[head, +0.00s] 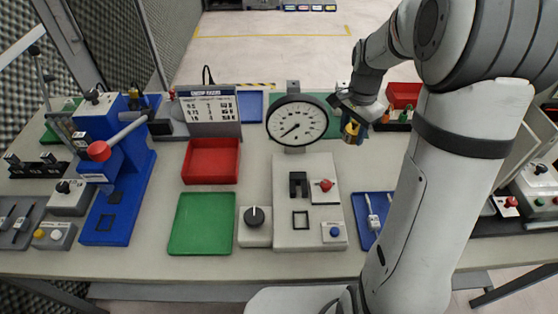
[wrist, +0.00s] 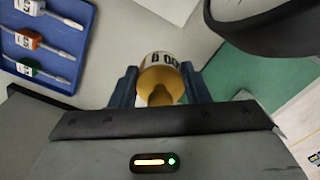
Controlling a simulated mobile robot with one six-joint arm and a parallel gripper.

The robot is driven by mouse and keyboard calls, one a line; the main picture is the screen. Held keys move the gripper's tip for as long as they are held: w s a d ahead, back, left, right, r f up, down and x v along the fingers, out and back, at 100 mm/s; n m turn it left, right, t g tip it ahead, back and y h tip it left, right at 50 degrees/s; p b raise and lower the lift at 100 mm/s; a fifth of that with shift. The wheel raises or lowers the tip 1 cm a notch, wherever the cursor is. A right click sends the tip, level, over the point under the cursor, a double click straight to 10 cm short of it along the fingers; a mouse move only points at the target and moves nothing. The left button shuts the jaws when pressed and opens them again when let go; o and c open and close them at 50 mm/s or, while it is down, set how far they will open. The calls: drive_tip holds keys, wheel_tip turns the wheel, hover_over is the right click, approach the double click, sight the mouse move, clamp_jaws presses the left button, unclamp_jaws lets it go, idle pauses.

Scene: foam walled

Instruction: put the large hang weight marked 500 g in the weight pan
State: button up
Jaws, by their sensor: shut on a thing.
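My gripper (head: 352,130) is raised over the back right of the bench in the head view, right of the round dial gauge. It is shut on a brass weight (head: 351,128). In the wrist view the weight (wrist: 158,75) sits between the blue fingers of my gripper (wrist: 158,88). Its white band carries dark print, partly readable as zeros; the full marking is not readable. I cannot make out the weight pan for certain in either view.
A dial gauge (head: 297,122) stands beside my gripper, behind a grey fixture (head: 285,235). A red tray (head: 211,161) and green tray (head: 201,223) lie left of it. A blue press (head: 122,180) stands far left. A blue tray (wrist: 75,60) holds tagged tools.

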sight(341, 165)
drive_tip(key=shift+s+a+r+m, duration=0.1)
drive_tip(key=shift+s+a+m, duration=0.15)
drive_tip(key=shift+a+m, duration=0.2)
drive_tip(key=shift+s+f, duration=0.1)
drive_tip(key=shift+f, duration=0.25)
drive_tip(key=shift+m, duration=0.25)
wheel_tip(341, 165, down, 9)
drive_tip(key=shift+f, duration=0.1)
drive_tip(key=shift+f, duration=0.2)
drive_tip(key=o, duration=1.3)
drive_tip(key=shift+o, duration=0.2)
drive_tip(key=shift+r, duration=0.1)
